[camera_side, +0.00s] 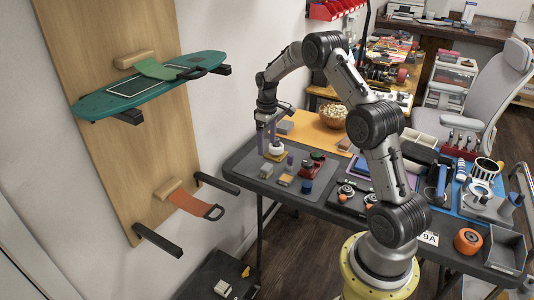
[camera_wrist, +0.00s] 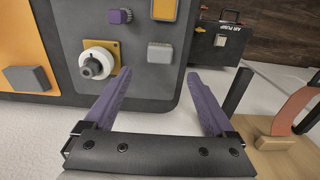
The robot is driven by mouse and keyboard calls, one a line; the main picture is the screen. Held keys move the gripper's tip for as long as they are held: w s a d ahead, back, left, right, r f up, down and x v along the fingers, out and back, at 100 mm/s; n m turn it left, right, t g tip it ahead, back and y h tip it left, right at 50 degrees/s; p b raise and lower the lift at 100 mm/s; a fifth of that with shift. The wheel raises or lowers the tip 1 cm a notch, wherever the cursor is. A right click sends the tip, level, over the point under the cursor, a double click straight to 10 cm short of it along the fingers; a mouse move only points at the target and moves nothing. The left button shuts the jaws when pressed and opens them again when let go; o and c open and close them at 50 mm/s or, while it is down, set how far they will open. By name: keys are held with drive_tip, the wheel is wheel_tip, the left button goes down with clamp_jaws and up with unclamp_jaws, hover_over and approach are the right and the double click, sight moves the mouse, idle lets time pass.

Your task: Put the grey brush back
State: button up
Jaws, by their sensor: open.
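No thing shows plainly as a grey brush with bristles. A plain grey block (camera_side: 284,127) lies on the orange mat (camera_side: 318,136); it also shows at the left of the wrist view (camera_wrist: 27,78). A small block with a grey top (camera_wrist: 160,52) sits on the dark tray, just beyond my fingertips in the wrist view. I cannot tell whether either is the brush. My gripper (camera_wrist: 158,78) is open and empty, its purple fingers wide apart. In the side view my gripper (camera_side: 268,132) hangs over the left end of the table, near the white round piece.
The white round piece (camera_wrist: 97,62) with a grey knob stands on a yellow plate, close to my left finger. A purple knob (camera_wrist: 120,15) and an orange block (camera_wrist: 164,9) are near. A green skateboard deck (camera_side: 150,86) is on the wall rack; a black case (camera_wrist: 222,40) is below.

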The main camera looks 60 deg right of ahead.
drive_tip(key=s+a+r+t, duration=0.1)
drive_tip(key=s+a+r, duration=0.3)
drive_tip(key=a+r, duration=0.5)
drive_tip(key=s+a+r+t, duration=0.1)
drive_tip(key=s+a+r, duration=0.3)
drive_tip(key=a+r, duration=0.45)
drive_tip(key=s+a+r+t, duration=0.1)
drive_tip(key=s+a, duration=0.4)
drive_tip(key=s, duration=0.5)
drive_tip(key=s+a+r+t, duration=0.1)
drive_tip(key=s+a, duration=0.4)
drive_tip(key=s, duration=0.5)
drive_tip(key=shift+r+t, duration=0.4)
drive_tip(key=shift+t, duration=0.4)
